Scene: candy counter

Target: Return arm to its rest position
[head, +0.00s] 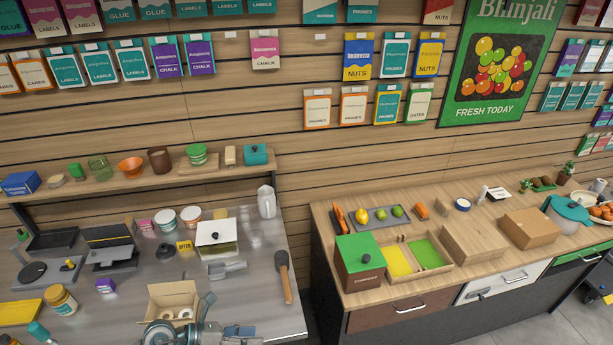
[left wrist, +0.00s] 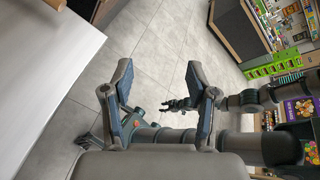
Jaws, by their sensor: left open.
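My left gripper (head: 226,315) is at the bottom edge of the head view, by the front of the grey metal counter and just right of an open cardboard box. In the left wrist view my left gripper (left wrist: 160,103) shows its two fingers wide apart with nothing between them. Grey floor tiles lie beyond them. My right gripper (left wrist: 178,104) shows small and dark behind the left fingers in the left wrist view. I cannot tell whether its jaws are open. It is out of the head view.
The metal counter (head: 255,322) holds an open cardboard box (head: 155,304), a scoop (head: 226,269) and a wooden-handled tool (head: 286,283). A wooden counter (head: 325,228) stands to the right across a gap. In the left wrist view, a pale counter edge (left wrist: 72,75) runs along the left.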

